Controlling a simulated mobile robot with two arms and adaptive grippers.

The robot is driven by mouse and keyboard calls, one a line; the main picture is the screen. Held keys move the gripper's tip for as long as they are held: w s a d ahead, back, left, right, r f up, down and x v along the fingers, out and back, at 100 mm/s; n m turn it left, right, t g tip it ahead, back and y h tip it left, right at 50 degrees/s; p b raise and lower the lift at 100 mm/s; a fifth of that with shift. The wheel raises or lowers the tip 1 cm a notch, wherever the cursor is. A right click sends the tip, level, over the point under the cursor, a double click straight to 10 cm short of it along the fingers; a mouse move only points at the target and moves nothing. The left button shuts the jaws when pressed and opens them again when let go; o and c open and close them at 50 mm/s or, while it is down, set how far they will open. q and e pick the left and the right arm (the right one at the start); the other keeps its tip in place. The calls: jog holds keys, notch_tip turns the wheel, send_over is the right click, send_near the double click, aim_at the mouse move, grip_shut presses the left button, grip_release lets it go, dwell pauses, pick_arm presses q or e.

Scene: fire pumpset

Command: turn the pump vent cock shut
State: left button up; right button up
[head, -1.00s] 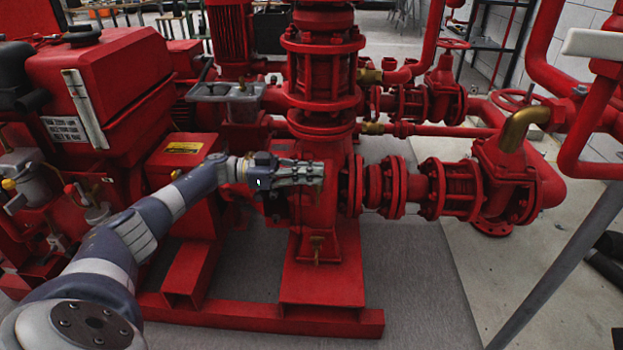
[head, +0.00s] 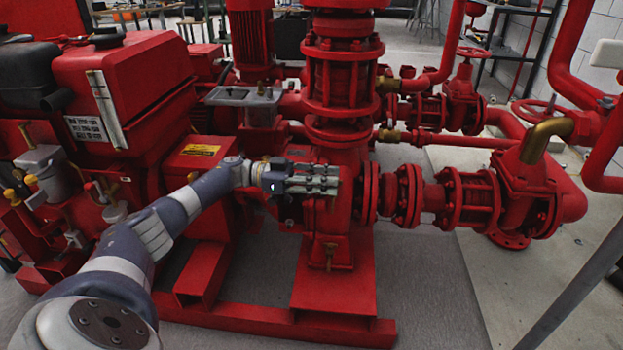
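The red pump casing (head: 352,215) stands in the middle of the head view. Nothing is visibly held, and contact with the casing cannot be judged. The casing surface behind the fingers is hidden. My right gripper is not in view.
The red engine (head: 125,85) stands left, close to my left arm. Flanged pipework with a valve (head: 525,190) and a brass elbow (head: 543,140) runs to the right. The red base frame (head: 250,322) edges the front. Grey floor (head: 430,290) is clear at the front right.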

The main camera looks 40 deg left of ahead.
pick_arm(q)
jog(key=v, duration=1.1)
jog(key=shift+a, duration=0.25)
jog(key=shift+s, duration=0.15)
